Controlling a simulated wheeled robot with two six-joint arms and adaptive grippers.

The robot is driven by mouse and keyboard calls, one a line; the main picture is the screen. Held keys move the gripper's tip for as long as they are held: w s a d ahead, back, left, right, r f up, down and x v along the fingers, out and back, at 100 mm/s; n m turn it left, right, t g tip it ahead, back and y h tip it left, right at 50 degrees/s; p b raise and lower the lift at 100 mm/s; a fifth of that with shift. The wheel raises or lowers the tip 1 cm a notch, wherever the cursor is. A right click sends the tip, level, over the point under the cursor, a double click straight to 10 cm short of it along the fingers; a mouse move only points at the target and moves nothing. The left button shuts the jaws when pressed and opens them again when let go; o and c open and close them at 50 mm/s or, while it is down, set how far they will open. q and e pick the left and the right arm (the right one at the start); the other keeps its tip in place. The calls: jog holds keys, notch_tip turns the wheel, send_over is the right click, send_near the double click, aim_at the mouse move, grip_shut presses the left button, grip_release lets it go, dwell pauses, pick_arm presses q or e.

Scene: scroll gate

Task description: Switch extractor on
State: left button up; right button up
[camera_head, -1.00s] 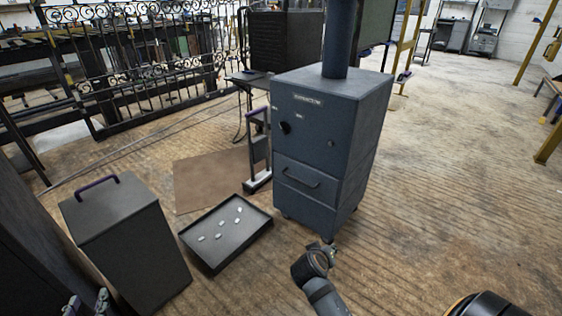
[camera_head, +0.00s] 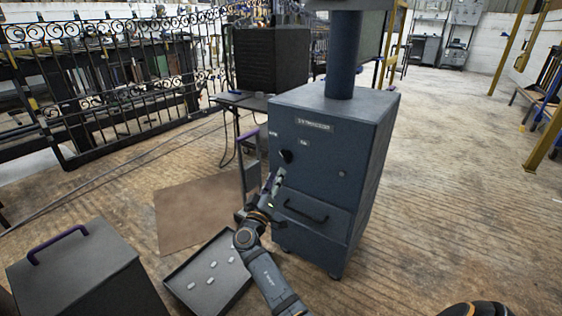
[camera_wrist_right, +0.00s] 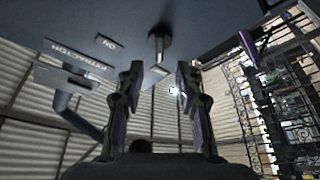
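The extractor (camera_head: 318,175) is a dark blue cabinet with a round duct on top and a name label (camera_head: 315,125). Its black knob (camera_head: 286,156) is on the upper left of the front, with small labels near it. In the right wrist view the knob (camera_wrist_right: 159,40) sticks out from the panel, just beyond and between my fingertips. My right gripper (camera_head: 275,182) is just below the knob. In the wrist view its two fingers (camera_wrist_right: 159,78) are apart with nothing between them. I cannot tell the knob's setting. My left gripper is not in view.
A drawer handle (camera_head: 306,212) sits below the knob. A dark tray (camera_head: 190,294) with several small pale pieces lies on the floor. A dark bin with a purple handle (camera_head: 58,242) stands at lower left. A brown sheet (camera_head: 190,210) lies flat.

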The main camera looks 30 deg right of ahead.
aim_at(284, 159)
jog(key=b+x, duration=0.1)
jog(key=x, duration=0.6)
jog(key=shift+w+d+r, duration=0.15)
jog(key=shift+w+d, duration=0.1)
jog(key=shift+c, duration=0.2)
grip_shut()
